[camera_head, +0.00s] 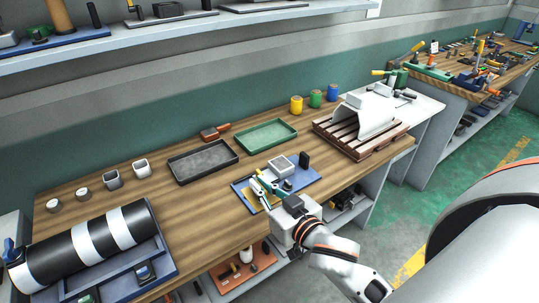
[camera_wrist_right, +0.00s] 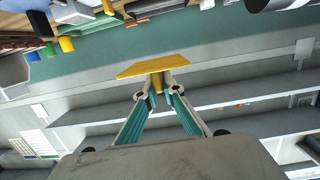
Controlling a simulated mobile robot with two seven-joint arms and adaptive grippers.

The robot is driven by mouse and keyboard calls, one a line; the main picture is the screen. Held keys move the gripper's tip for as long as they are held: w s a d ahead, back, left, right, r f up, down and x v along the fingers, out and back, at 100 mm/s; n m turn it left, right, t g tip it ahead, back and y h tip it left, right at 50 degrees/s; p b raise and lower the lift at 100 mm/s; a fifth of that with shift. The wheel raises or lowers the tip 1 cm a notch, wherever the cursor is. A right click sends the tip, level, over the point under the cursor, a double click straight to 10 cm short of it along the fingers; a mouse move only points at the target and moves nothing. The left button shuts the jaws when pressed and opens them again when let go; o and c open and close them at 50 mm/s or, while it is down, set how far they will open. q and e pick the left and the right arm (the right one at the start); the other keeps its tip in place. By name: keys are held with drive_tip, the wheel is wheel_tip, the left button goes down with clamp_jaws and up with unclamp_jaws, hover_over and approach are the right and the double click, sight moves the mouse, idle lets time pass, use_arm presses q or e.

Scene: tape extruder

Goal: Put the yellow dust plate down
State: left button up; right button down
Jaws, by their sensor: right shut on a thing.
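My right gripper (camera_head: 265,187) is over the blue base board (camera_head: 306,182) near the front of the wooden bench. It is shut on the yellow dust plate (camera_head: 253,197), whose edge shows beside the fingers. In the right wrist view, the yellow dust plate (camera_wrist_right: 155,67) is a flat piece with a tab pinched between the teal-padded fingertips of the gripper (camera_wrist_right: 157,88). I cannot tell whether the plate touches the board. A grey square block (camera_head: 281,166) and a dark upright part (camera_head: 304,160) stand on the board. My left gripper is not in view.
A dark tray (camera_head: 203,161) and a green tray (camera_head: 266,135) lie behind the board. A brown pallet (camera_head: 360,144) with a grey curved cover stands to the right. A black-and-white roll (camera_head: 85,245) is at left. Bare wood lies between roll and board.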

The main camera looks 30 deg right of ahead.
drive_tip(key=w+d+n+y, duration=0.1)
drive_tip(key=w+d, duration=0.1)
drive_tip(key=w, duration=0.4)
wheel_tip(320, 180, up, 7)
hover_over(281, 163)
drive_tip(key=shift+m+h, duration=0.3)
drive_tip(key=shift+m, duration=0.1)
wheel_tip(281, 163, down, 15)
drive_tip(key=shift+f+b, duration=0.15)
drive_tip(key=shift+b, duration=0.75)
drive_tip(key=shift+f, duration=2.15)
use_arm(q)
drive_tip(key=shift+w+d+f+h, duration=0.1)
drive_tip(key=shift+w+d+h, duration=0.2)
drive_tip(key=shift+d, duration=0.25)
use_arm(e)
drive_tip(key=shift+s, duration=0.1)
drive_tip(key=shift+f, duration=0.2)
